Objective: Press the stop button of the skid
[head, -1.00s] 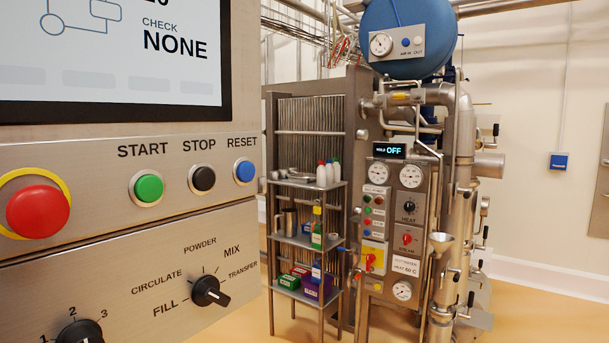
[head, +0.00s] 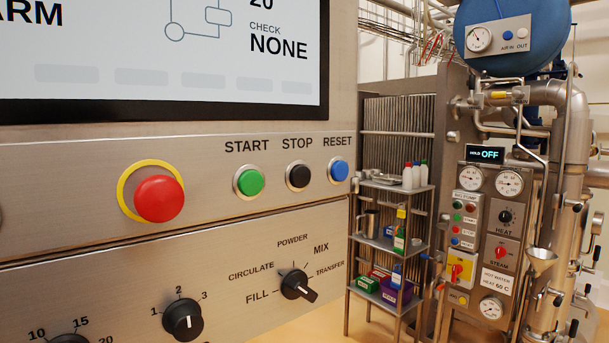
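The skid's control panel (head: 60,170) fills the left of the head view. Its black STOP button (head: 298,176) sits in a metal ring under the STOP label. The green START button (head: 250,182) is to its left and the blue RESET button (head: 339,170) to its right. A red emergency mushroom button (head: 159,198) on a yellow ring is further left. Neither of my grippers shows in the head view.
Below the buttons are a mode selector knob (head: 298,285) and a numbered knob (head: 183,320). A screen (head: 180,50) is above. To the right stand a shelf rack (head: 385,245) with bottles and boxes, and a unit with gauges (head: 470,178) and a small funnel (head: 541,262).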

